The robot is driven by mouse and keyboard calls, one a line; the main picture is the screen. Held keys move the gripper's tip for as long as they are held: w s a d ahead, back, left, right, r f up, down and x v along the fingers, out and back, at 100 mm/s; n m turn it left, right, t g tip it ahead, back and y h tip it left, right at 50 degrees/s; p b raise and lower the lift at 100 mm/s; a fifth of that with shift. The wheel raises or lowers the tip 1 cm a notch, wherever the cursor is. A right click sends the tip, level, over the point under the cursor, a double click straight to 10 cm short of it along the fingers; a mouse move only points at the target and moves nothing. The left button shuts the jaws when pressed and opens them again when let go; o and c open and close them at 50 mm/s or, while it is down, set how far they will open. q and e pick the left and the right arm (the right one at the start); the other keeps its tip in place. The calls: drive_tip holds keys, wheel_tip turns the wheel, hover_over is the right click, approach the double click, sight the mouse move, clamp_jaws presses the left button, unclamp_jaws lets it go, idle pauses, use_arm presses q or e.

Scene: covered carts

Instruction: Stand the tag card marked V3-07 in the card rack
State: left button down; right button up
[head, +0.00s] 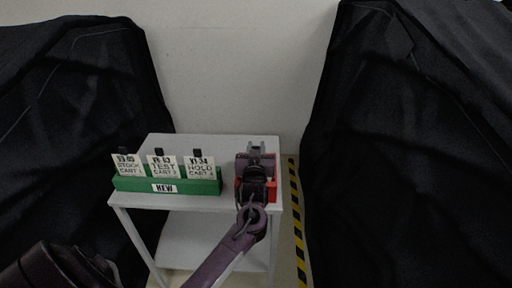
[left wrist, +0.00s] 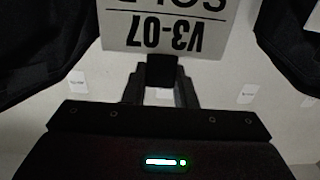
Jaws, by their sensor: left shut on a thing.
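In the left wrist view, my left gripper (left wrist: 160,90) is shut on the black tab of the white tag card (left wrist: 185,22). The card reads V3-07, upside down in this view, and a second line is cut off by the frame edge. In the head view, my left gripper (head: 256,150) is over the right part of the grey table, right of the rack; the card cannot be made out there.
The grey table (head: 190,142) has bare top behind the rack and between rack and gripper. Black-draped carts stand at left (head: 80,110) and right (head: 400,150). A yellow-black floor stripe (head: 297,220) runs along the table's right side.

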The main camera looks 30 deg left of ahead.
use_arm(q)
drive_tip(key=shift+f, duration=0.5)
drive_tip(key=shift+f+b, duration=0.85)
drive_tip(key=shift+f, duration=0.05)
drive_tip(key=c, duration=1.1)
unclamp_jaws()
drive_tip(key=b+v, duration=0.1)
drive_tip(key=v, duration=0.6)
drive_tip(key=shift+s+d+b, duration=0.2)
drive_tip(key=shift+s+b, duration=0.15)
